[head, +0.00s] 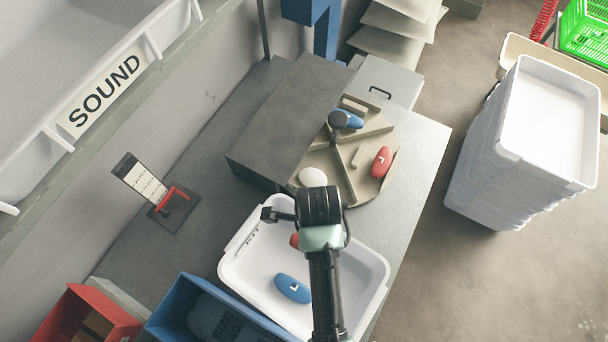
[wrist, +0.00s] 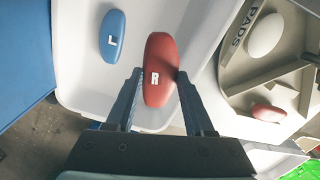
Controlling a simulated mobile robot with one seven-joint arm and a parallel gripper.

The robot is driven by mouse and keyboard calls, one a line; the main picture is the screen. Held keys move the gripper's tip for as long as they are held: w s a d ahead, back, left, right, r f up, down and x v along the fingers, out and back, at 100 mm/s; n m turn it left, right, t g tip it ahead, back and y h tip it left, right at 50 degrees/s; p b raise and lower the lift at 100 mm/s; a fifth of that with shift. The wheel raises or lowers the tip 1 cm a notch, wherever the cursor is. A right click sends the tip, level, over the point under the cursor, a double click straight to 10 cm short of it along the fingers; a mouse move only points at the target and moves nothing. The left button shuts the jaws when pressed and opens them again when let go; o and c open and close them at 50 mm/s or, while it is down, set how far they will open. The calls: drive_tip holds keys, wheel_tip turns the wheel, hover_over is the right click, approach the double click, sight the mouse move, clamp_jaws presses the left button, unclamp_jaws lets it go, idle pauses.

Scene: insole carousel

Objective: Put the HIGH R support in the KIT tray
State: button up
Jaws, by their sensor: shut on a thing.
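My gripper (wrist: 159,76) is shut on a red support (wrist: 160,55) marked R, with one finger on each side of it. In the head view only a bit of this red support (head: 294,240) shows beside my arm. It is over the white tray (head: 372,268); I cannot tell whether it touches the tray floor. A blue support (head: 293,288) marked L lies in the tray, and it also shows in the wrist view (wrist: 112,36).
A tan carousel (head: 345,158) behind the tray holds a red support (head: 381,162) marked L, a blue piece (head: 347,119) and a white pad (head: 312,177). A grey box (head: 285,120) covers part of it. A blue bin (head: 180,310) stands left of the tray.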

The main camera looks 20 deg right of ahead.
drive_tip(key=shift+s+d+f+m, duration=0.25)
drive_tip(key=shift+s+m, duration=0.1)
drive_tip(key=shift+m, duration=0.65)
wheel_tip(320, 180, down, 10)
drive_tip(key=shift+f, duration=0.15)
drive_tip(key=o, duration=1.3)
wheel_tip(320, 180, up, 12)
drive_tip(key=shift+r, duration=0.2)
